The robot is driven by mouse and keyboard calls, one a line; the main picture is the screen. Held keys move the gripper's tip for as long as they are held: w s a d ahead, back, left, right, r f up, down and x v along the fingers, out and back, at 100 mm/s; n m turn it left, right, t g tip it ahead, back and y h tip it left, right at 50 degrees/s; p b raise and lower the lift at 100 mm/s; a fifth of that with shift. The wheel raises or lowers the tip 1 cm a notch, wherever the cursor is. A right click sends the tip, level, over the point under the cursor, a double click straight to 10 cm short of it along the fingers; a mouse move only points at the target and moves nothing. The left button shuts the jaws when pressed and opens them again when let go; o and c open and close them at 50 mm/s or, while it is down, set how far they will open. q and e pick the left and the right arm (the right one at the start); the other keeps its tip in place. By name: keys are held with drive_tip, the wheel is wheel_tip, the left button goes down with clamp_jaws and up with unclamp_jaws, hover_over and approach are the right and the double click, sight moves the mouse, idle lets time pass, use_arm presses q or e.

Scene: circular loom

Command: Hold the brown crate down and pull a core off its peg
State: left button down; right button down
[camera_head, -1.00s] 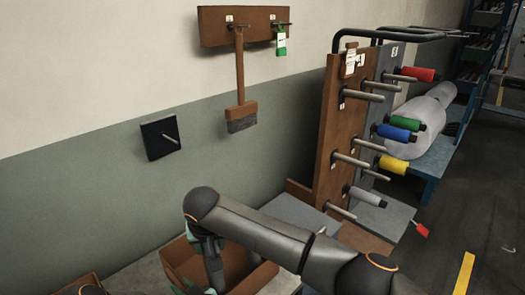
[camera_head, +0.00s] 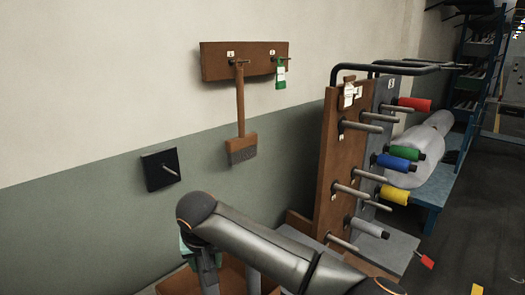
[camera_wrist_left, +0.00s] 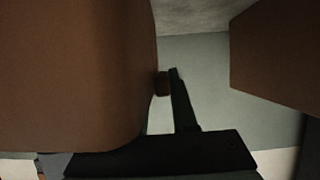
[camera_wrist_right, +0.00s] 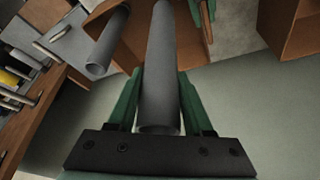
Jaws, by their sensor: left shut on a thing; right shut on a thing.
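In the right wrist view my right gripper (camera_wrist_right: 160,105) has its green fingers shut on a grey core (camera_wrist_right: 158,70). The core's near end is an open ring and its far end leaves the picture, so its peg end is hidden. A second grey core (camera_wrist_right: 108,42) stands in the brown crate (camera_wrist_right: 205,22). In the head view a grey core (camera_head: 253,283) and part of the brown crate (camera_head: 178,286) show at the bottom edge. My left gripper (camera_wrist_left: 165,85) shows one dark finger against a brown wall (camera_wrist_left: 75,65); its other finger is hidden.
A brush (camera_head: 241,148) hangs from a brown wall board (camera_head: 222,62). A black plate with a peg (camera_head: 160,169) is on the wall. Another brown block (camera_wrist_left: 275,55) is near my left gripper.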

wheel_tip(320, 180, up, 8)
drive_tip(key=shift+f, duration=0.15)
idle(0.6)
idle(0.4)
use_arm(q)
drive_tip(key=c, duration=0.6)
unclamp_jaws()
